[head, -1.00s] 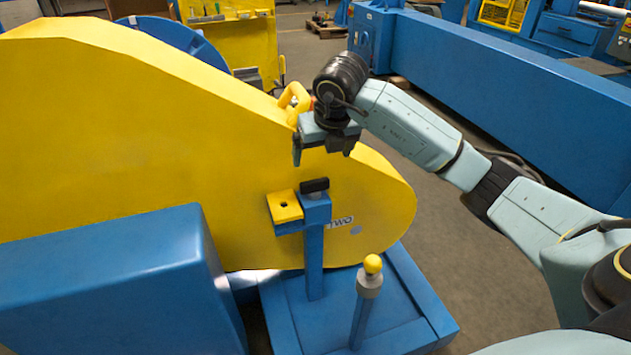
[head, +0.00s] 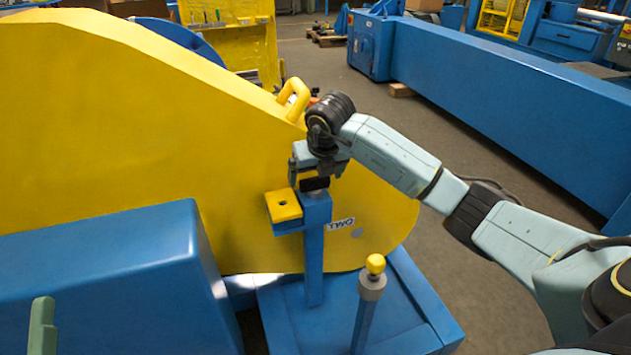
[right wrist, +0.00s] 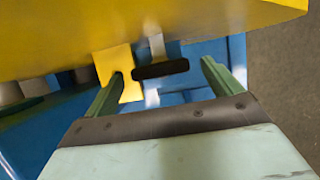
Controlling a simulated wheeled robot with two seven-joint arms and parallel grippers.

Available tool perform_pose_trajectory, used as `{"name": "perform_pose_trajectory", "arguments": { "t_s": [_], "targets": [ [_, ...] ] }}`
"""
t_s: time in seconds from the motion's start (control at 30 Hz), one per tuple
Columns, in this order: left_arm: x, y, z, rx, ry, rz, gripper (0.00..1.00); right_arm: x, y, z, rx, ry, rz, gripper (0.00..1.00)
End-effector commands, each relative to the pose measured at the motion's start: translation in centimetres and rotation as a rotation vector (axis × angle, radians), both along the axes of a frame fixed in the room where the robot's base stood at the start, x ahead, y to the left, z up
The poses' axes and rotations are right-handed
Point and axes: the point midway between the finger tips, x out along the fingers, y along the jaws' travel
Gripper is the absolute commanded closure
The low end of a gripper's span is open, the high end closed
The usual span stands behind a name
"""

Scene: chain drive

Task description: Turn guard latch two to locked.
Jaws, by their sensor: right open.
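Guard latch two is a short black bar handle (head: 314,184) on top of a blue post (head: 314,250), beside the "TWO" label (head: 341,224) on the yellow guard (head: 120,130). A yellow plate with a hole (head: 284,206) sits left of the handle. My right gripper (head: 316,178) is open and points down, just over the handle. In the right wrist view the handle (right wrist: 160,70) lies crosswise between the two open green fingers (right wrist: 163,75), with no clear contact. A green fingertip, apparently my left gripper's (head: 42,325), shows at the lower left edge; its jaws are mostly out of frame.
A yellow-topped post (head: 371,285) stands on the blue base (head: 410,325) in front of the latch. A yellow lifting handle (head: 294,95) rises from the guard behind my right gripper. A blue housing (head: 110,280) fills the lower left. Open floor lies to the right.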

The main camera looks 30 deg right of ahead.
Motion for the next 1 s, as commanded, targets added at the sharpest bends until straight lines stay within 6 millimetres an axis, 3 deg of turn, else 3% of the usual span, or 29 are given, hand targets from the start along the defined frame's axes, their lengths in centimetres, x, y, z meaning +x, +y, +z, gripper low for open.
{"name": "perform_pose_trajectory", "arguments": {
  "t_s": [0.2, 0.53, 0.87, 1.0],
  "targets": [
    [-0.6, 0.1, 1.0, -0.029, -0.092, -0.003, 0.53, 0.5, -0.1, -1.3, 0.000, 0.001, 0.000, 0.09],
    [-0.8, 0.1, 1.3, -0.034, -0.108, -0.002, 0.53, 0.5, -0.1, -1.4, 0.000, 0.000, 0.000, 0.09],
    [-0.7, 0.1, 1.2, -0.034, -0.107, -0.002, 0.53, 0.5, -0.1, -1.4, 0.000, 0.000, 0.000, 0.51],
    [-0.7, 0.1, 1.2, -0.033, -0.106, -0.002, 0.53, 0.5, -0.1, -1.4, 0.000, 0.000, 0.003, 0.54]
  ]
}}
